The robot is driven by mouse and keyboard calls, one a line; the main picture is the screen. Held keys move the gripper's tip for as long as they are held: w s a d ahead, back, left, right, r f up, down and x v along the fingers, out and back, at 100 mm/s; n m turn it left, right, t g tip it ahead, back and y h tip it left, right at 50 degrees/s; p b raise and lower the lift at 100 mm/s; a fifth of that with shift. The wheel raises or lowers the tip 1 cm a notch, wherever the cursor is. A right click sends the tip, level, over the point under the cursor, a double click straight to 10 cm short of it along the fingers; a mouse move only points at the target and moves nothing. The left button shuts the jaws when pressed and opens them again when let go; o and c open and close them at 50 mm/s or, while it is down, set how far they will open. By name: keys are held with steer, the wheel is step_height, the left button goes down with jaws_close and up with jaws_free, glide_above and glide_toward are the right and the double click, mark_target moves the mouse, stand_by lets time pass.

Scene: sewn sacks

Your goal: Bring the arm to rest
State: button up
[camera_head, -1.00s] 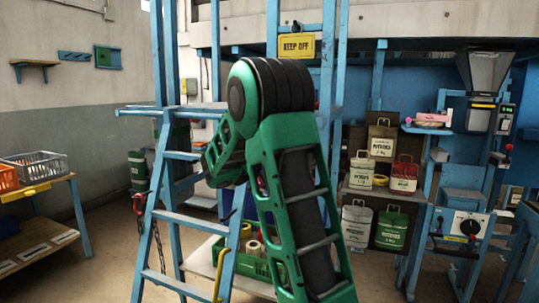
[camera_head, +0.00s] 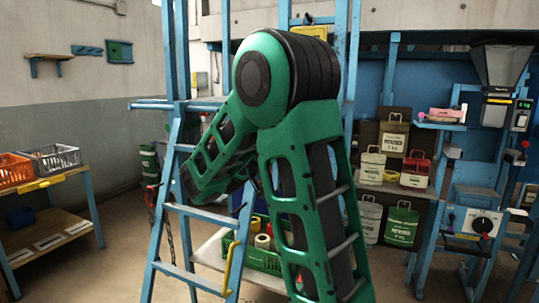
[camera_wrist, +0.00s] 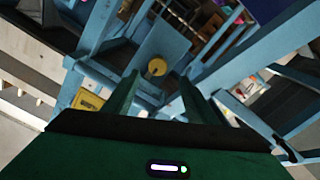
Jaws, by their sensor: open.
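My green arm fills the middle of the head view, its elbow raised and its forearm angled down to the left, away from me. My gripper (camera_wrist: 158,92) shows in the wrist view with its two green fingers apart and nothing between them. Beyond the fingers is blue metal framework with a round yellow part (camera_wrist: 157,67). In the head view the gripper itself is hidden behind the forearm.
A blue ladder (camera_head: 205,214) stands close behind my arm. A green crate (camera_head: 262,258) sits on a low bench. Sacks (camera_head: 402,222) stand on shelves to the right, near a blue machine (camera_head: 470,222). A bench with baskets (camera_head: 50,157) is at left.

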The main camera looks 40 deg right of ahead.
stand_by(0.4)
steer(key=s+a+f+m+g+y, duration=0.2)
steer(key=s+f+g+y, duration=0.45)
steer(key=s+f, duration=0.85)
steer(key=s+a+f+n+y, duration=0.1)
steer(key=s+a+f+y, duration=0.1)
steer(key=s+a+y, duration=0.3)
steer(key=s+a+f+n+y, duration=0.2)
steer(key=s+a+y, duration=0.3)
steer(key=s+a, duration=0.7)
steer(key=shift+s+a+f, duration=0.3)
steer(key=shift+a+f, duration=0.5)
steer(key=shift+a, duration=0.2)
steer(key=shift+g, duration=0.25)
